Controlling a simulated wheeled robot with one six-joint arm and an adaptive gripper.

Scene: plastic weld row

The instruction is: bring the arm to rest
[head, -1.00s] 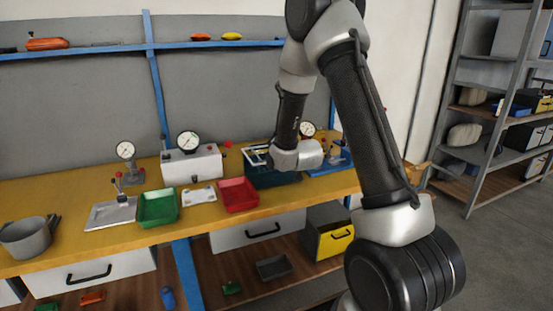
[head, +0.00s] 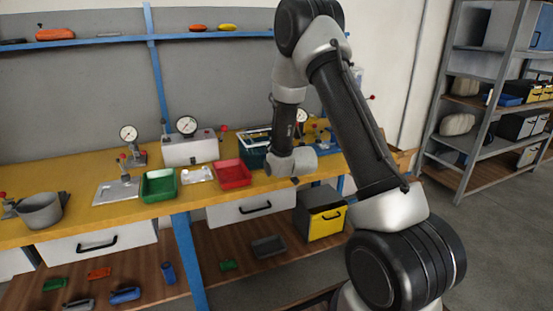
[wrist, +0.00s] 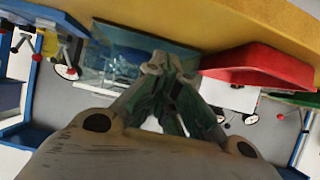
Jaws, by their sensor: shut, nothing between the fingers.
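My arm is bent over the right part of the yellow bench (head: 100,177) in the head view, with its wrist in front of the dark teal crate (head: 252,158). My gripper (wrist: 165,68) shows in the wrist view with its fingers together and nothing between them. In that view the fingertips overlap the teal crate (wrist: 110,50), and the red tray (wrist: 260,68) is to their right. I cannot tell whether the fingers touch anything. In the head view the fingers are mostly hidden by the wrist.
A red tray (head: 232,174), a green tray (head: 158,186), a grey pot (head: 40,212) and gauge fixtures (head: 190,150) stand on the bench. A wooden lower shelf (head: 215,284) holds small parts and a yellow-fronted bin (head: 328,223). A metal rack (head: 470,140) stands at right; open floor lies before it.

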